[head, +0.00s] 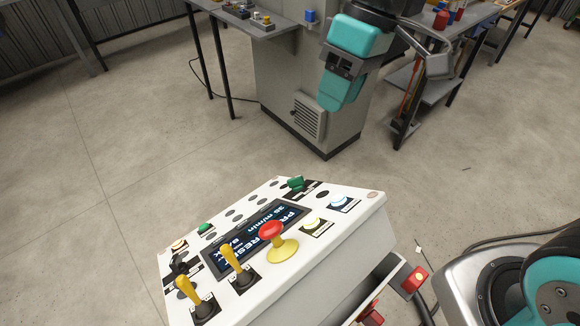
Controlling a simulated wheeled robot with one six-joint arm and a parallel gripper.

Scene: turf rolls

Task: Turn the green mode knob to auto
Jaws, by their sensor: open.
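A white sloped control panel (255,292) stands in the lower middle of the head view. A green knob (296,184) with a raised grip sits near the panel's far edge, on a black label plate. The plate's lettering is too small to read, so I cannot tell which position the knob points to. A smaller green control (205,229) sits near the panel's left edge.
The panel also bears a red mushroom button (270,231), two yellow levers (229,256), a lit screen (256,238) and lit buttons (338,202). Behind stand a grey cabinet (275,75) with teal machinery before its upper part, and workbenches. Open concrete floor (120,140) lies between.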

